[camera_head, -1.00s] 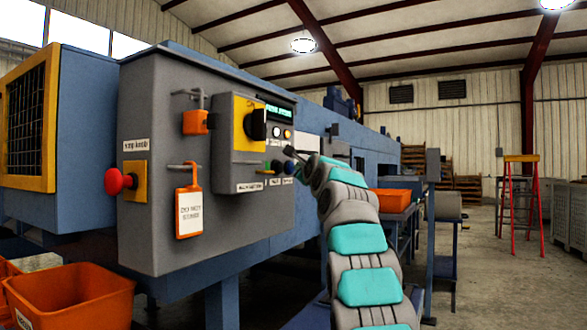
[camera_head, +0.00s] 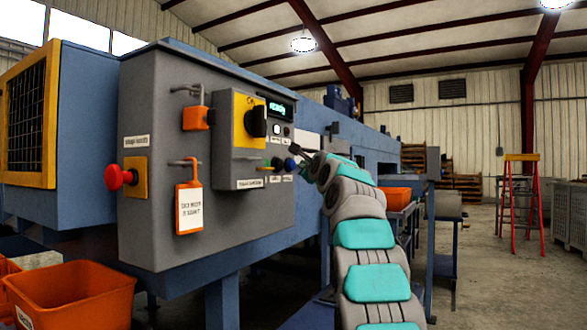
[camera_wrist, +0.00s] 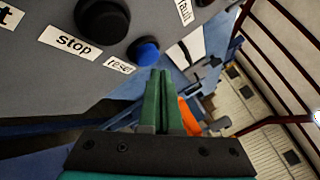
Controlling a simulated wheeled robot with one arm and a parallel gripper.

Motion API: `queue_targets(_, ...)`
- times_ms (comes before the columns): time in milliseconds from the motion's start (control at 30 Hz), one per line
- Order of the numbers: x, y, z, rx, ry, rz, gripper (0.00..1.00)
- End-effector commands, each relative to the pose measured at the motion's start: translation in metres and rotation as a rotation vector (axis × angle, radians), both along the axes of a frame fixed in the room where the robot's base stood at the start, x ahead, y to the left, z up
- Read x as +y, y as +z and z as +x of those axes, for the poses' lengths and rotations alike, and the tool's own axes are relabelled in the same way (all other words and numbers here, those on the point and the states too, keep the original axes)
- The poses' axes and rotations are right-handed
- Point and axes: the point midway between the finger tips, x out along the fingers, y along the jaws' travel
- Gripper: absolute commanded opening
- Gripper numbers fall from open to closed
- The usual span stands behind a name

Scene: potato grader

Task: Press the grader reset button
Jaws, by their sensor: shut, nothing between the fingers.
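The blue reset button (camera_wrist: 144,51) is in the wrist view, beside a white label reading "reset" (camera_wrist: 119,65). It also shows small on the grey control panel in the head view (camera_head: 290,164). My gripper (camera_wrist: 160,74) is shut and empty, its two green fingers together. Their tips are just below and to the right of the button in the wrist view and look apart from it. In the head view my arm reaches the panel's right edge. The small display (camera_head: 280,109) is lit green and appears to read "ready".
A dark button (camera_wrist: 102,20) with a "stop" label sits beside reset. The panel also carries a black knob on a yellow plate (camera_head: 243,105), a red mushroom button (camera_head: 116,177) and an orange hanging tag (camera_head: 188,212). An orange bin (camera_head: 70,295) stands lower left.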

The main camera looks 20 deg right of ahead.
Motion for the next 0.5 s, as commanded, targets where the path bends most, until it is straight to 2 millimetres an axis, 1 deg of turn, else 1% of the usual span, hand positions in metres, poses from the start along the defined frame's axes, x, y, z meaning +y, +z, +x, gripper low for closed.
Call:
queue_targets(300, -0.001, 0.000, -0.001, -0.001, 0.000, 0.000, 0.00)
queue_targets(500, -0.009, -0.002, -0.012, 0.000, 0.001, 0.000, 0.00)
